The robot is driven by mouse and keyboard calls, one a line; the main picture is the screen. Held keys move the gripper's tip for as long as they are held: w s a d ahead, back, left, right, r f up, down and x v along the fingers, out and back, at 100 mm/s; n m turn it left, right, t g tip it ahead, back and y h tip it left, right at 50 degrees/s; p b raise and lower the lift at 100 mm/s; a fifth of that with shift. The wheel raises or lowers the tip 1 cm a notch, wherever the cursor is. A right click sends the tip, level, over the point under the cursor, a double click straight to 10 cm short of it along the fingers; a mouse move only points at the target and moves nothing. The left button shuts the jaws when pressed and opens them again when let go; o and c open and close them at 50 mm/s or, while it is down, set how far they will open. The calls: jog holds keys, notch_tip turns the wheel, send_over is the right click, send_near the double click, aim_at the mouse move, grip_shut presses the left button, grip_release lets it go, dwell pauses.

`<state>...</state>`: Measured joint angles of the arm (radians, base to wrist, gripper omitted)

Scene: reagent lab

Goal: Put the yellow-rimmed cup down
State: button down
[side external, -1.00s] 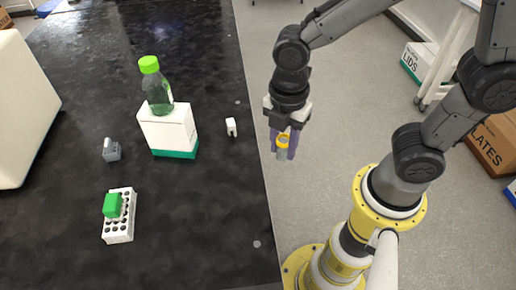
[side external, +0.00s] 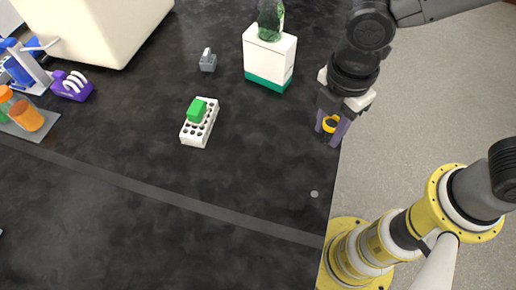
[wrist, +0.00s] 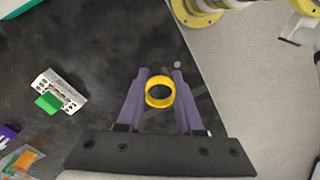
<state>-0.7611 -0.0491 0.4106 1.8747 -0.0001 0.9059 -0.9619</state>
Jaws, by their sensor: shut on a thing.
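The yellow-rimmed cup (side external: 330,125) is held between the purple fingers of my gripper (side external: 331,130), near the right edge of the black table. In the wrist view, the cup's round yellow rim (wrist: 159,103) faces the camera between the two fingers (wrist: 160,95), with black tabletop around and behind it. My gripper is shut on the cup. The cup's lower part is mostly hidden, and I cannot tell its height above the table.
A white-and-green box (side external: 268,60) carries a green bottle (side external: 270,20). A white rack (side external: 199,130) with a green block (side external: 197,110) and a small grey object (side external: 208,62) stand left of it. An orange container (side external: 27,115) is far left. The front middle tabletop is clear.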

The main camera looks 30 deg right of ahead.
jog(key=w+a+f, duration=0.4)
jog(key=w+a, duration=0.2)
send_over(257, 154)
notch_tip(257, 154, down, 5)
jog(key=shift+s+d+f, duration=0.1)
jog(key=shift+s+f, duration=0.05)
jog(key=shift+f, duration=1.8)
jog(key=shift+f, duration=0.15)
jog(key=c, duration=0.6)
grip_release()
jog(key=shift+o, duration=0.2)
